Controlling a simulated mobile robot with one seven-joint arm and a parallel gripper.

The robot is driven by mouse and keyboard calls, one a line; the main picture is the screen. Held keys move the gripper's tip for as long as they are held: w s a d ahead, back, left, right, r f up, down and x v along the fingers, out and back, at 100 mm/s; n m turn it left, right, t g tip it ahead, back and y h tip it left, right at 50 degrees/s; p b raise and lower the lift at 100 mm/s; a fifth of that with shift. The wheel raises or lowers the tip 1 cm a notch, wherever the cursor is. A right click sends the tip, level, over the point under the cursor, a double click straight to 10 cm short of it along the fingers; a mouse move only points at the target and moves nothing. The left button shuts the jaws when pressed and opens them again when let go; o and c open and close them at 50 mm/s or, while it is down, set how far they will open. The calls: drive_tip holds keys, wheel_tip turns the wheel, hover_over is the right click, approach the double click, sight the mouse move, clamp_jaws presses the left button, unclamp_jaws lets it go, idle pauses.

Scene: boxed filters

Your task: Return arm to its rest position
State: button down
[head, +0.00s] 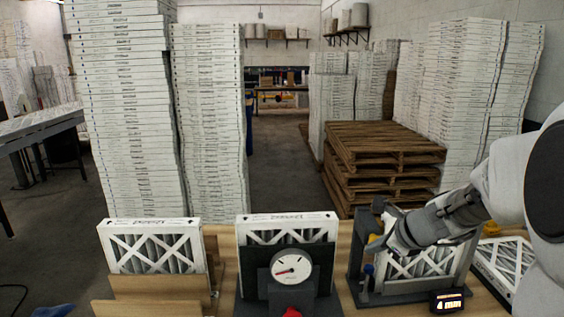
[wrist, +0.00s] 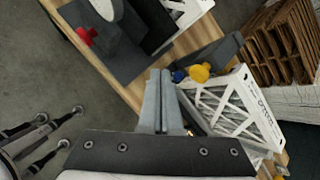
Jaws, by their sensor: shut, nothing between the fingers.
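My gripper (wrist: 156,100) is shut and empty in the wrist view, its two grey fingers together. In the head view my arm reaches in from the right and the gripper (head: 397,240) is in front of the right-hand filter (head: 425,262), which stands in a dark grey fixture (head: 362,262). The same filter (wrist: 240,105) lies just right of the fingers in the wrist view. Whether the fingers touch the filter or fixture cannot be told. My arm hides part of this filter's upper side.
A filter (head: 150,247) stands in a wooden holder at left, another (head: 287,226) behind a dial gauge (head: 291,269). One more (head: 503,262) lies tilted at far right. A small display (head: 447,301) reads 4 mm. Wooden pallets (head: 375,165) and tall filter stacks (head: 125,110) stand behind the bench.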

drive_tip(key=s+a+r+n+g+b, duration=0.1)
drive_tip(key=s+a+r+n, duration=0.1)
drive_tip(key=s+a+n, duration=0.4)
drive_tip(key=s+a+r+n+g, duration=0.1)
drive_tip(key=s+a+r+n, duration=0.15)
drive_tip(key=s+n, duration=0.6)
drive_tip(key=s+f+n+h+b, duration=0.1)
drive_tip(key=s+n+h, duration=0.2)
drive_tip(key=s+n, duration=0.8)
drive_tip(key=shift+s+d+f, duration=0.15)
drive_tip(key=shift+d, duration=0.1)
